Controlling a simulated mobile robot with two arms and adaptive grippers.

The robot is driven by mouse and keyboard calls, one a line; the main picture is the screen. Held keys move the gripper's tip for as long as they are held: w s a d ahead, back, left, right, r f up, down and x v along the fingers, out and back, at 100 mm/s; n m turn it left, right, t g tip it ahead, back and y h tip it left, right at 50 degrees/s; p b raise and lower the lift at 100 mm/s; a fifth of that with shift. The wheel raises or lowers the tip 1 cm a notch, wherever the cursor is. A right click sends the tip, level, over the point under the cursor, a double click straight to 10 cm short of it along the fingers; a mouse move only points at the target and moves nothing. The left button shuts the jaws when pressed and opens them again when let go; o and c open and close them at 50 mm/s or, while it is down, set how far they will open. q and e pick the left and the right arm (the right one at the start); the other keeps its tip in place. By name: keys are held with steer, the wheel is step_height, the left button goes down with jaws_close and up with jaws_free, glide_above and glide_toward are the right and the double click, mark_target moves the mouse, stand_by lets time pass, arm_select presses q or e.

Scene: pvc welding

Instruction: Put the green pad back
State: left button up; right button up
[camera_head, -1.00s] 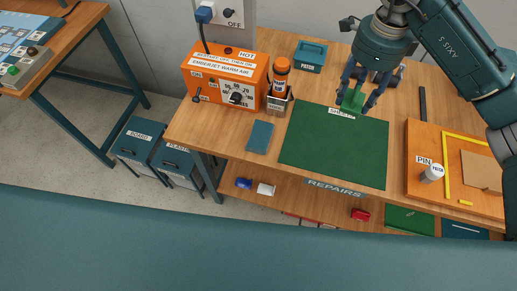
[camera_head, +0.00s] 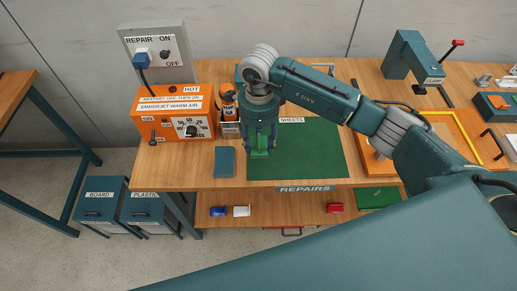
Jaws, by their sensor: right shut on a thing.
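Gripper and pad are over the left part of the dark green mat marked SHEETS (camera_head: 317,160). I cannot tell how high the pad is above the mat. My left gripper is not in view.
An orange warm air unit (camera_head: 160,117) stands left, with an orange bottle (camera_head: 228,103) in a holder beside it. A blue-grey pad (camera_head: 224,162) lies left of the mat. A teal press (camera_head: 411,58) stands back right. The lower shelf (camera_head: 285,207) holds small items.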

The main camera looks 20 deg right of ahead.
mark_target(259, 138)
step_height(259, 138, down, 6)
steer(key=shift+f+p, duration=0.1)
steer(key=shift+p, duration=0.5)
steer(key=shift+f, duration=0.1)
steer(key=shift+f+b, duration=0.2)
steer(key=shift+b, duration=0.1)
steer(key=o, duration=1)
steer(key=shift+r, duration=0.1)
steer(key=shift+r, duration=0.15)
step_height(259, 138, up, 11)
steer(key=b, duration=0.3)
steer(key=shift+r, duration=0.5)
